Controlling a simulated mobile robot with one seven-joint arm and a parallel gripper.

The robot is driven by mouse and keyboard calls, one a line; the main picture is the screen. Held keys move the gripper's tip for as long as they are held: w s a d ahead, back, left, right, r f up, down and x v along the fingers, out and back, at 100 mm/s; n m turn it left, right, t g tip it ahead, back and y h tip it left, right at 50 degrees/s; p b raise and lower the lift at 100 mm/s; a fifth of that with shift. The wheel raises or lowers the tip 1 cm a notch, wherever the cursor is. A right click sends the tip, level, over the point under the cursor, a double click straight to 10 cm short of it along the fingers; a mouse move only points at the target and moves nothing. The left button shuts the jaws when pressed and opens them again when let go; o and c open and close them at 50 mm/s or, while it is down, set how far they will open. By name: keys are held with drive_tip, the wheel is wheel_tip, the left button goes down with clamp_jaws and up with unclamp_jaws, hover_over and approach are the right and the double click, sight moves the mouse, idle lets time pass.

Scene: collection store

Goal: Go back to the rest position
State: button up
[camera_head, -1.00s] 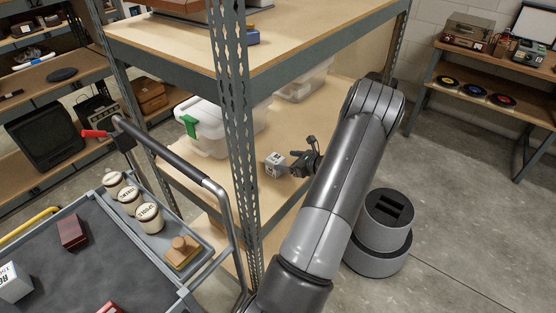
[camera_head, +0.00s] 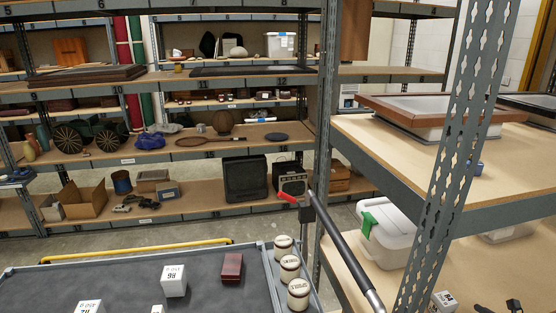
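Only a small dark part of my gripper (camera_head: 514,306) shows at the bottom right edge, low over the lower wooden shelf. The rest of it and my arm are cut off by the frame. A small white box with dark print (camera_head: 443,301) stands on that shelf, to the left of the gripper, and appears apart from it. I cannot tell whether the fingers are open or shut.
A grey trolley (camera_head: 60,272) with white boxes, a dark red box (camera_head: 232,267) and lidded jars (camera_head: 290,268) stands in front. A perforated rack post (camera_head: 460,150) rises at right, near a white bin (camera_head: 385,235). Stocked shelves line the back.

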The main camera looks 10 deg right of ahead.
drive_tip(key=s+a+r+n+g+h, duration=0.25)
drive_tip(key=s+r+n+g, duration=0.35)
drive_tip(key=r, duration=0.7)
drive_tip(key=s+a+r+n+g+h, duration=0.1)
drive_tip(key=s+a+r+n+g, duration=0.2)
drive_tip(key=s+r, duration=0.65)
drive_tip(key=s+a+r+n+g+h, duration=0.2)
drive_tip(key=s+a+r+n, duration=0.3)
drive_tip(key=r, duration=1)
drive_tip(key=w+a+f+n+t+y, duration=0.1)
drive_tip(key=w+a+n, duration=0.3)
drive_tip(key=a, duration=0.9)
drive_tip(key=w+a+f+n+t+y, duration=0.1)
drive_tip(key=w+a+n, duration=0.4)
drive_tip(key=a+n, duration=0.5)
drive_tip(key=w+a+f+n+t+y, duration=0.1)
drive_tip(key=w+a+f+n+y, duration=0.2)
drive_tip(key=a, duration=1.5)
wheel_tip(320, 180, down, 2)
drive_tip(key=w+n, duration=0.1)
drive_tip(key=n, duration=0.3)
drive_tip(key=shift+w+a+n, duration=0.25)
drive_tip(key=shift+w+n, duration=0.15)
